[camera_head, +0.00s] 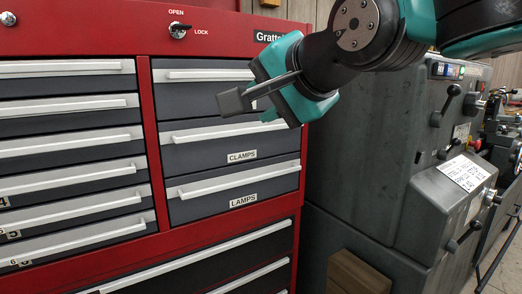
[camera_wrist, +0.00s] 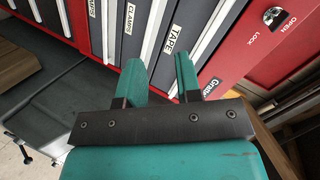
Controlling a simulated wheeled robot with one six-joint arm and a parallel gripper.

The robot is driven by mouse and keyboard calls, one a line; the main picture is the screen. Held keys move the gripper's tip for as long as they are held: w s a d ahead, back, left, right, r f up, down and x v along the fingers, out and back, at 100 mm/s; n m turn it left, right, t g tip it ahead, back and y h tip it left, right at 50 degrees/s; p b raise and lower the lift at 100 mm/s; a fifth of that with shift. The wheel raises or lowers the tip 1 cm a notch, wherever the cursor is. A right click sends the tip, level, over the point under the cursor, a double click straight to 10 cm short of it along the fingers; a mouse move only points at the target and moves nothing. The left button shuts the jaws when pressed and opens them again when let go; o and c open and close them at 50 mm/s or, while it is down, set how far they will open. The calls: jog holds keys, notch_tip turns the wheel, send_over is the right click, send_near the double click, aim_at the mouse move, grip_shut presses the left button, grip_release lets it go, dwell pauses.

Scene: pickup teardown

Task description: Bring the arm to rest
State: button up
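My gripper (camera_head: 263,94), teal with dark parts, is at the end of my raised arm, which comes in from the upper right of the head view. It is in front of the upper right drawers of a red tool chest (camera_head: 150,120). In the wrist view its two teal fingers (camera_wrist: 159,75) stand apart with nothing between them. The drawers labelled CLAMPS (camera_head: 215,142) and LAMPS (camera_head: 235,185) look shut. A TAPE label (camera_wrist: 174,39) shows in the wrist view; in the head view that label is hidden. I cannot tell the gap between gripper and drawer fronts.
A grey machine (camera_head: 370,160) with a control panel and levers stands right of the chest, below my arm. A brown wooden block (camera_head: 355,273) is at its foot. A lock (camera_head: 179,30) marked OPEN and LOCK is on the chest's upper front. Drawer handles project from the front.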

jog(key=s+d+f+n+g+h, duration=0.2)
jog(key=s+d+f+n+g, duration=0.4)
jog(key=s+f, duration=0.4)
jog(key=s+d+f+n+g+h, duration=0.1)
jog(key=s+d+f+n+g, duration=0.3)
jog(key=s+d+f+n, duration=0.55)
notch_tip(320, 180, up, 11)
jog(key=m+g+p, duration=0.1)
jog(key=m+p, duration=0.1)
jog(key=p, duration=1.1)
jog(key=shift+w+a+m+p, duration=0.3)
jog(key=shift+w+a+m, duration=0.05)
jog(key=shift+w+a, duration=0.1)
